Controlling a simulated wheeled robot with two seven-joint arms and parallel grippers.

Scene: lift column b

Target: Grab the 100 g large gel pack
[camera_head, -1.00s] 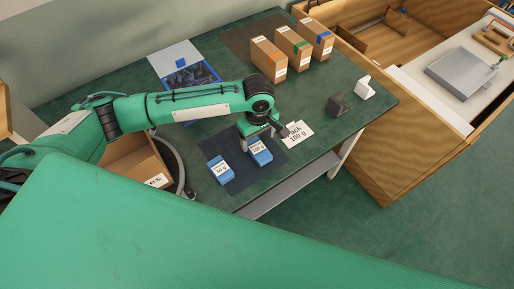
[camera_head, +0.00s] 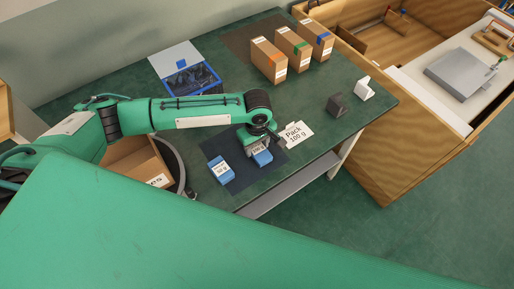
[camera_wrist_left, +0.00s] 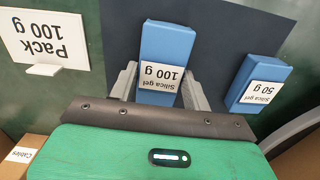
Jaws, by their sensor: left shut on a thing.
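The large gel pack is a blue block (camera_wrist_left: 166,44) with a white label reading "Silica gel 100 g". It lies on the dark mat (camera_wrist_left: 215,30) in the left wrist view, and in the head view the pack (camera_head: 263,159) is partly hidden under my left gripper. My left gripper (camera_wrist_left: 162,90) is shut on this pack, with a finger on each side of its label end. In the head view my left gripper (camera_head: 257,148) is low over the mat. My right gripper is not in view.
A smaller blue 50 g pack (camera_head: 221,171) lies beside it. A "Pack 100 g" sign (camera_head: 297,134) stands at the mat's right. Several things stand further back: brown boxes (camera_head: 268,60) and a blue-edged bin (camera_head: 193,78). A cardboard box (camera_head: 140,160) is below the arm.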

